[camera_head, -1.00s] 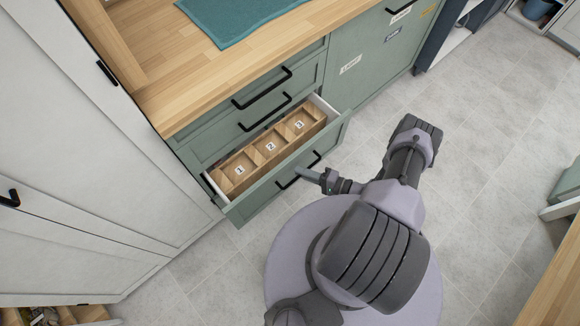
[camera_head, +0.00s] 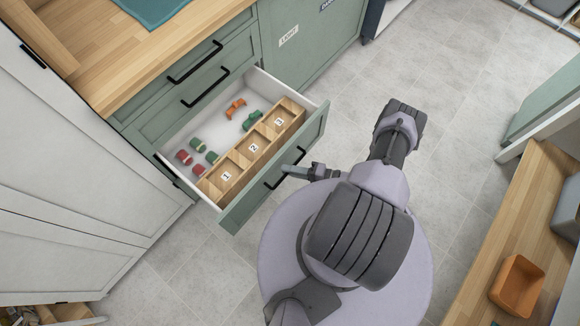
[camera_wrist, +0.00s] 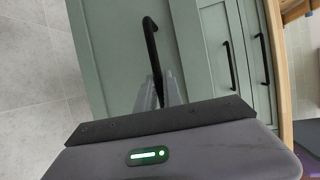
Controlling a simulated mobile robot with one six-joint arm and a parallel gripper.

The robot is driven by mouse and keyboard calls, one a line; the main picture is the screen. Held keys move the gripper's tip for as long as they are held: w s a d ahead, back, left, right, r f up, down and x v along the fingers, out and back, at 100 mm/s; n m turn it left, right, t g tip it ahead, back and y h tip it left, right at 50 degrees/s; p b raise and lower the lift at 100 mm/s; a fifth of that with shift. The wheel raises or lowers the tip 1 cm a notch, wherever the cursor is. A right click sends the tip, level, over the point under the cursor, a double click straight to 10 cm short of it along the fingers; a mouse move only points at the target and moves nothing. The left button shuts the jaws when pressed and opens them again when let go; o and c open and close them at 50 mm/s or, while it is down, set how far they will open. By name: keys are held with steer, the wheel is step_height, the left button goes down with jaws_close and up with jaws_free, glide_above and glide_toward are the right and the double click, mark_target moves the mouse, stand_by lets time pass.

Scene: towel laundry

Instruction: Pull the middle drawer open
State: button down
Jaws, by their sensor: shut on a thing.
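A green drawer (camera_head: 243,205) stands open, lower than two closed drawers (camera_head: 160,85) and (camera_head: 178,113) of the same cabinet. My gripper (camera_head: 290,170) is at its front and shut on its black bar handle (camera_head: 272,183). In the wrist view, the fingers of my gripper (camera_wrist: 160,78) close around the lower part of this handle (camera_wrist: 150,38). The open drawer holds a wooden divider (camera_head: 240,161) along its front, with compartments labelled 1, 2 and 3. Behind it lie orange (camera_head: 235,107), green (camera_head: 198,145) and red (camera_head: 184,157) rolled items. Whether another drawer lies below is hidden.
A wooden counter (camera_head: 95,55) with a teal cloth (camera_head: 152,8) tops the cabinet. A tall white cabinet (camera_head: 70,150) stands at left. An orange bin (camera_head: 517,285) sits on a wooden surface at right. Grey tiled floor (camera_head: 460,110) is clear beyond my arm.

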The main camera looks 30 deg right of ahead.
stand_by(0.3)
steer(key=c, duration=1.8)
jaws_free()
steer(key=shift+o, duration=0.2)
steer(key=p+v, duration=0.2)
steer(key=v, duration=1.5)
steer(key=shift+s+d, duration=0.15)
